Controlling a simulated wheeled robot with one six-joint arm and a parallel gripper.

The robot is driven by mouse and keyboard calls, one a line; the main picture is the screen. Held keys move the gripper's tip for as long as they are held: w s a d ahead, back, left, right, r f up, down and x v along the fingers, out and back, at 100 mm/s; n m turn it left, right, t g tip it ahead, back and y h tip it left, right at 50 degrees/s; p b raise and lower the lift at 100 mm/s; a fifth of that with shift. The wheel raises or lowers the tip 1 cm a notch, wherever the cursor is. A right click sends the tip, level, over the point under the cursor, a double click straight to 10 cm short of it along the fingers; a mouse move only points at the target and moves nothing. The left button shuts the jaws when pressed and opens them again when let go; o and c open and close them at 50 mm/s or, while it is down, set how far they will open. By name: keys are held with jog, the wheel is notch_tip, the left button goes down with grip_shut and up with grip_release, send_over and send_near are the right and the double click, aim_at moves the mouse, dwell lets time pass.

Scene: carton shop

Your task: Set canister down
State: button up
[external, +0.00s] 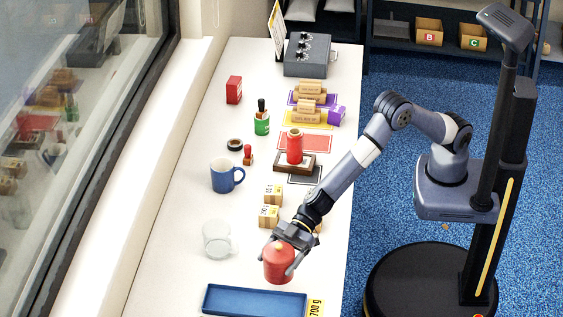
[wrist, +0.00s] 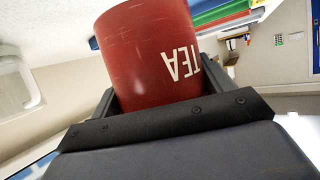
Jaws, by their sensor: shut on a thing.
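The red canister (external: 278,265) is between the fingers of my gripper (external: 290,256) near the front of the white table. In the wrist view the canister (wrist: 150,55) fills the upper middle, with white "TEA" lettering upside down in the picture. My gripper (wrist: 165,95) is shut on it, one finger at each side. In the external view the canister appears upright. I cannot tell whether its base touches the table.
A glass mug (external: 216,239) stands to the left. Small cartons (external: 269,216) and a blue mug (external: 226,175) stand behind. Bare table (external: 170,262) shows at left.

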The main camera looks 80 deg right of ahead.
aim_at(270, 279)
jog(key=shift+f+b, duration=0.3)
jog(key=shift+f, duration=1.4)
jog(key=shift+f, duration=0.1)
jog(key=o, duration=1.1)
jog(key=shift+f, duration=0.1)
jog(key=shift+r, duration=0.25)
jog(key=b+v, duration=0.2)
jog(key=v, duration=1)
jog(key=shift+f, duration=0.1)
